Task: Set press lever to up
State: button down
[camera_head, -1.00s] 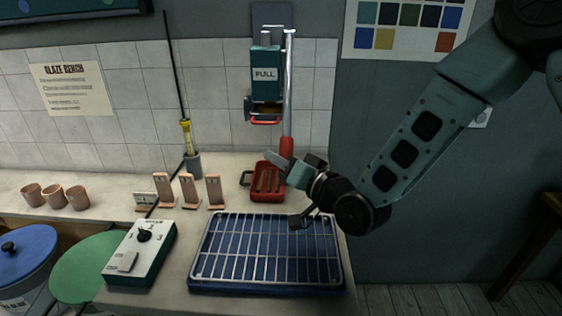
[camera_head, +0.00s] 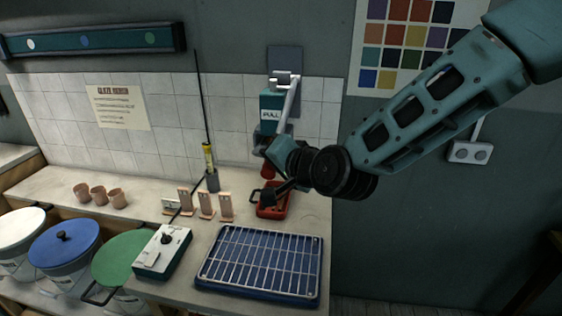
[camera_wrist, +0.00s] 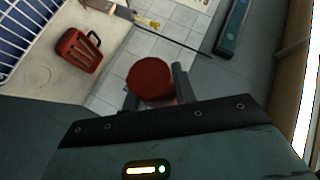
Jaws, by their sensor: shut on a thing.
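The press (camera_head: 271,102) is a teal wall unit marked PULL. Its silver lever (camera_head: 289,98) runs from the top pivot down past the press's right side, tilted, with its lower part behind my gripper. The lever's red handle (camera_head: 268,169) shows just below my gripper (camera_head: 273,158). In the wrist view the round red handle end (camera_wrist: 151,78) sits between the two dark fingers (camera_wrist: 155,92). My gripper is shut on the handle. Its fingertips are largely hidden in the head view.
A red tray (camera_head: 271,212) lies on the bench below the gripper. A blue tray with a wire rack (camera_head: 262,262), a control box (camera_head: 163,252) and several clay pieces (camera_head: 206,206) stand nearby. A yellow-handled tool (camera_head: 209,158) stands left of the press.

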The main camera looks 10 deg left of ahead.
jog(key=r+p, duration=0.2)
jog(key=r, duration=0.1)
jog(key=r+m+g+p, duration=0.1)
jog(key=r+p, duration=0.1)
jog(key=r, duration=0.1)
jog(key=s+r+g+p, duration=0.1)
jog(key=r, duration=0.1)
jog(key=shift+r+h+p, duration=0.3)
jog(key=shift+r+p, duration=0.1)
jog(key=shift+r+m+p, duration=0.4)
jog(key=shift+r+p, duration=0.2)
jog(key=shift+r, duration=0.2)
jog(key=shift+w+a+r, duration=0.1)
jog(key=shift+w+r, duration=0.05)
jog(key=c, duration=1.1)
grip_release()
